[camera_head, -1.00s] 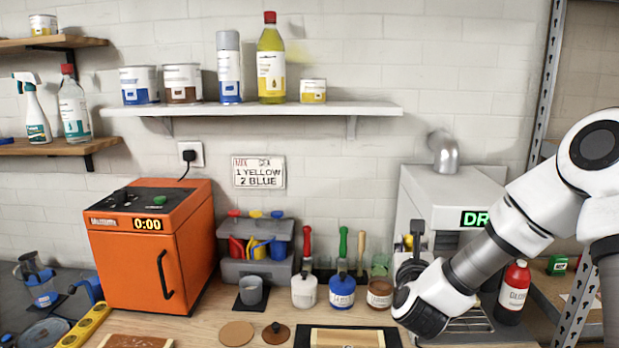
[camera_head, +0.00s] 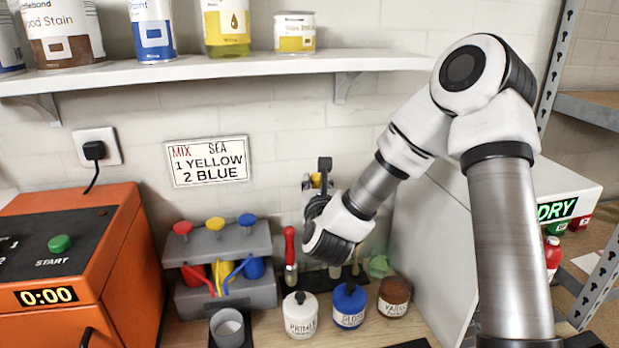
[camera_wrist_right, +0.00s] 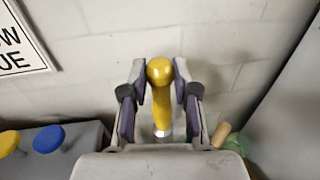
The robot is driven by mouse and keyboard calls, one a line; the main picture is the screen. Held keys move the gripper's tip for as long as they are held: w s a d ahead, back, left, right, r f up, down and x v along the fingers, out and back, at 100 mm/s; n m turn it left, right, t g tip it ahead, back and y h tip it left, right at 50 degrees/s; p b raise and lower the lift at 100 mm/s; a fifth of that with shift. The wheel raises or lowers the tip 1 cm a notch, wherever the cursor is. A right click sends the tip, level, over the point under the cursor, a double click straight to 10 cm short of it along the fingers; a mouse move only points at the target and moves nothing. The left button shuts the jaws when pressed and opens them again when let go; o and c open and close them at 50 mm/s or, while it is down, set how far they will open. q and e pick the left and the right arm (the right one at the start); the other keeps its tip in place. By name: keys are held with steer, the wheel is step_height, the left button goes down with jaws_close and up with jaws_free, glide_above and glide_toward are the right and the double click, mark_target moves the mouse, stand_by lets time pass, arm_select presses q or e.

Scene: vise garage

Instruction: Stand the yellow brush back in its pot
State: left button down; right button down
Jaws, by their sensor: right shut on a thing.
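My right gripper (camera_head: 317,183) is shut on the yellow brush (camera_wrist_right: 161,106). The brush's rounded yellow handle stands up between the two fingers in the wrist view, with a metal collar below. Its bristles are hidden. In the head view only a small yellow bit of it shows at the fingers. The gripper is raised against the wall, above the row of brushes and jars. A greenish glass-like vessel (camera_head: 378,266) stands at the back, below and right of the gripper. I cannot tell whether it is the brush's pot. My left gripper is out of view.
A red brush (camera_head: 290,250) stands behind the primer jar (camera_head: 300,318). A blue jar (camera_head: 349,308) and a varnish jar (camera_head: 394,298) stand beside it. A grey paint dispenser (camera_head: 222,290) is left. A shelf (camera_head: 200,72) runs above; the dryer (camera_head: 430,240) is right.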

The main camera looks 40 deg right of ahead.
steer(key=f, duration=0.2)
steer(key=w+f+b, duration=0.1)
steer(key=f, duration=0.1)
steer(key=shift+a, duration=0.15)
steer(key=shift+s+f, duration=0.1)
steer(key=shift+f, duration=0.25)
step_height(320, 180, down, 3)
steer(key=b, duration=0.3)
steer(key=shift+f, duration=0.1)
step_height(320, 180, down, 3)
steer(key=b, duration=0.4)
steer(key=shift+f, duration=0.1)
steer(key=shift+s, duration=0.1)
steer(key=c, duration=0.8)
jaws_free()
